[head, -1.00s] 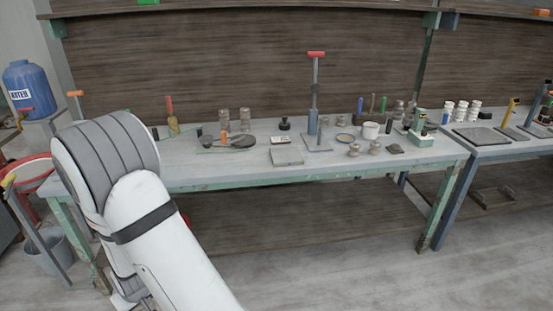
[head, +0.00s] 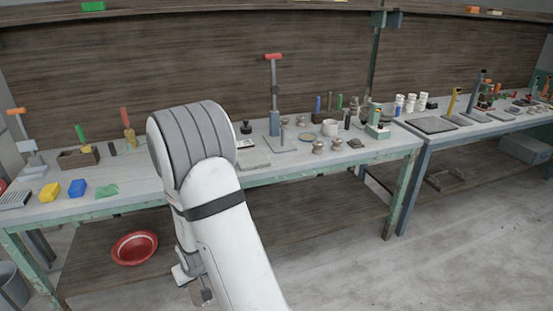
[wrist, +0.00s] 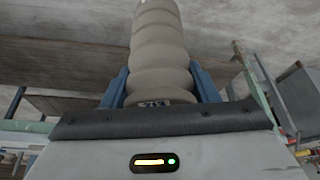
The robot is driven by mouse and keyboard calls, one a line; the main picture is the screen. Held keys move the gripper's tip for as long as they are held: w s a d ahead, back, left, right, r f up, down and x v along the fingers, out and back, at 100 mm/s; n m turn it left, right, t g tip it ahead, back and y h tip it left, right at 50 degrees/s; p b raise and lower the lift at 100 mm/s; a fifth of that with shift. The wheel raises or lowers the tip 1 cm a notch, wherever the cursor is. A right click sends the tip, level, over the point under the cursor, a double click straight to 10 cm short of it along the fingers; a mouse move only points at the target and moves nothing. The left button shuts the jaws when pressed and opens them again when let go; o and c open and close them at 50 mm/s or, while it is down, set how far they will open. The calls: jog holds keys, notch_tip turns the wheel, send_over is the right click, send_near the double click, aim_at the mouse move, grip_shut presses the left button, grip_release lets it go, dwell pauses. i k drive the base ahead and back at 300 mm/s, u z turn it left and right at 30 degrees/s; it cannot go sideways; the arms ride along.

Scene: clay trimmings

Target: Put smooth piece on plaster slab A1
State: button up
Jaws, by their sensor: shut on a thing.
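My gripper (wrist: 160,88) is shut on a ribbed, clay-coloured piece (wrist: 160,45) in the wrist view. The blue fingers press on its two sides. I cannot read A1 on either.
The floor in front of the right bench is clear.

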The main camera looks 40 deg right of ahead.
aim_at(251, 158)
jog(key=z, duration=0.75)
